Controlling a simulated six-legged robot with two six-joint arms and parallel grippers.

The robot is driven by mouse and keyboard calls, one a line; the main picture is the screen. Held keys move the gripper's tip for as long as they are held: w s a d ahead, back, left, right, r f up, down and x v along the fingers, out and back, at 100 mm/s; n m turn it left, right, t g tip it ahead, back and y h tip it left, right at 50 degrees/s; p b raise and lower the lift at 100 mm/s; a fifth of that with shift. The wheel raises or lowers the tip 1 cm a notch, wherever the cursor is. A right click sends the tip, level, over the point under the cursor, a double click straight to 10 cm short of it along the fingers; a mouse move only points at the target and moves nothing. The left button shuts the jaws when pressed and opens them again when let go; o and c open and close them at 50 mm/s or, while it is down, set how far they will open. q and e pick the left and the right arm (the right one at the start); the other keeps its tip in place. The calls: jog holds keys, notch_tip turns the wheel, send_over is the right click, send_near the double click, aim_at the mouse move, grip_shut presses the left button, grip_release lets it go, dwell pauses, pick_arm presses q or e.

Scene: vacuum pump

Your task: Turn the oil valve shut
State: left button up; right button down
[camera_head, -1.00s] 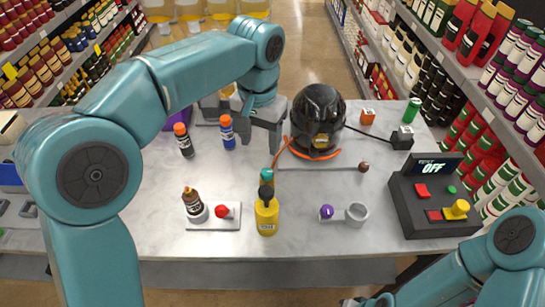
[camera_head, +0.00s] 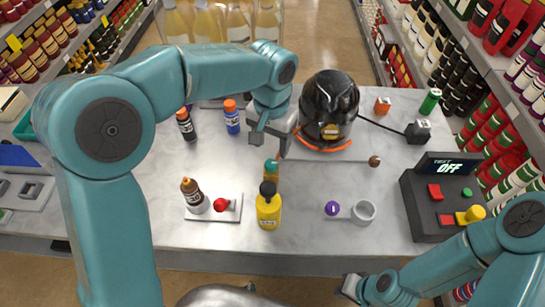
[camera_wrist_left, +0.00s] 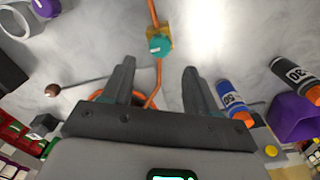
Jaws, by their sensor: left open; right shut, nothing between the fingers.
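A teal knob (camera_head: 271,165) on a small brass-coloured valve body stands on the table behind a yellow bottle. In the left wrist view the teal knob (camera_wrist_left: 159,45) sits just beyond and between my fingertips, with an orange hose running through its body. My left gripper (camera_head: 270,143) is open and empty, close behind the knob; I see no contact. Its two fingers (camera_wrist_left: 159,72) show apart in the wrist view. The black domed pump (camera_head: 330,105) stands to its right, with orange hose at its base. No label shows which knob is the oil valve. My right gripper (camera_head: 352,285) is low at the front edge.
A yellow bottle (camera_head: 268,208) stands in front of the teal knob. A white plate (camera_head: 228,213) carries a brown bottle and red knob. A purple knob (camera_head: 332,208) lies beside a grey ring. A control box (camera_head: 415,205) reading OFF is right. A thin rod (camera_head: 330,160) lies behind.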

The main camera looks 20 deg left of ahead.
aim_at(271, 162)
pick_arm(q)
notch_tip(271, 162, down, 7)
jog(key=shift+s, duration=0.1)
jog(key=shift+s+r, duration=0.15)
jog(key=shift+s, duration=0.15)
jog(key=shift+w, duration=0.2)
jog(key=c, duration=1)
